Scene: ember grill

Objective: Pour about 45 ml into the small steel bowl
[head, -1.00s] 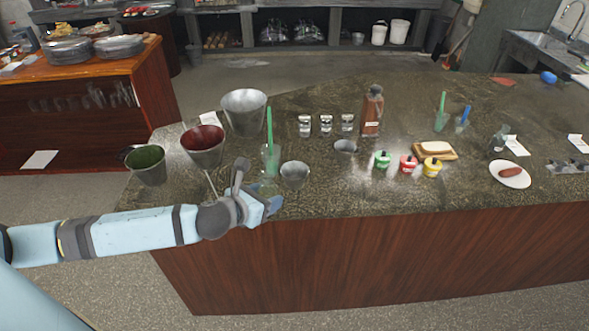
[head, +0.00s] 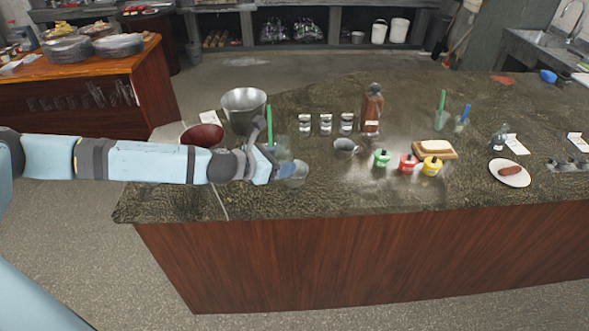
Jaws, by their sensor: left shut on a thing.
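The small steel bowl (head: 297,176) is on the counter near its front edge, partly covered by my left gripper. My left gripper (head: 272,170) is just left of the bowl, above the counter, shut on a clear glass (head: 280,150) that is mostly hidden and hard to make out. A green stick (head: 269,122) stands up right behind the gripper. I cannot tell the liquid level or whether anything is flowing. My right gripper is not in view.
A large steel bucket (head: 244,108) and a red-lined bucket (head: 202,135) stand behind my left arm. A small steel jug (head: 345,148), several metal-topped jars, a brown bottle (head: 372,108) and green, red and yellow pots stand to the right. The front right counter is clear.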

